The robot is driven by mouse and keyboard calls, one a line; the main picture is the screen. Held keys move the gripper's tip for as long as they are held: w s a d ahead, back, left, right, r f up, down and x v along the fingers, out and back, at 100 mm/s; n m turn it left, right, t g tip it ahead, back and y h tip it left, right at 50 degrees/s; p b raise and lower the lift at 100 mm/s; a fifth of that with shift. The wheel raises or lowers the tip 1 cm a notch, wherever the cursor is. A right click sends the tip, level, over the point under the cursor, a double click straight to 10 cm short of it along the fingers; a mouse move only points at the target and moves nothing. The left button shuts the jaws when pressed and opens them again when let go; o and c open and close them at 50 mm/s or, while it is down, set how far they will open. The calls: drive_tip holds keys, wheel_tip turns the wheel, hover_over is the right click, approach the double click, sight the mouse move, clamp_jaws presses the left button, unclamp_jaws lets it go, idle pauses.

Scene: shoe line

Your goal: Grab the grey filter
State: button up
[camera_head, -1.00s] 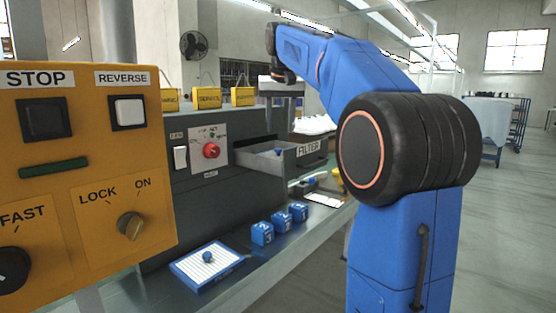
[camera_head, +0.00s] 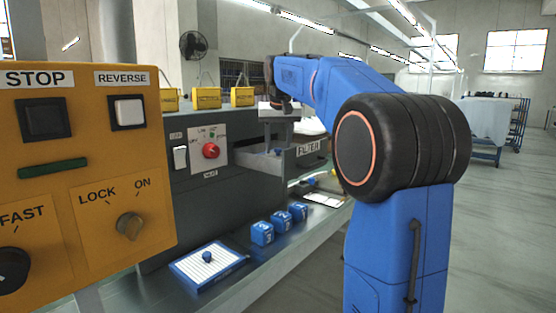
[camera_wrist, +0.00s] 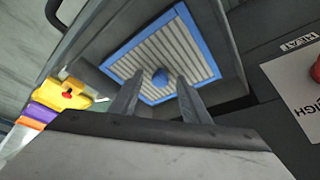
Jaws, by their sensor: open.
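The grey filter (camera_wrist: 186,48), pleated with a blue frame and a round blue knob (camera_wrist: 160,77), lies inside the open filter drawer (camera_wrist: 228,62) in the wrist view. My gripper (camera_wrist: 161,80) is open above it, with one finger on each side of the knob in the picture. Whether the fingers are level with the knob I cannot tell. In the head view the drawer (camera_head: 309,150) sticks out of the dark machine. Its wall hides most of the filter, and only the blue knob (camera_head: 280,152) shows. A second filter (camera_head: 208,263), white with a blue frame and knob, lies on the bench.
Several blue blocks (camera_head: 262,233) stand on the bench near its edge. An orange control panel (camera_head: 85,160) fills the left foreground. A red knob (camera_head: 211,150) sits on the machine beside the drawer. A yellow and purple object (camera_wrist: 58,100) lies left of the drawer in the wrist view.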

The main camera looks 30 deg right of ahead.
drive_tip(key=shift+c, duration=0.3)
clamp_jaws()
drive_tip(key=shift+r, duration=0.15)
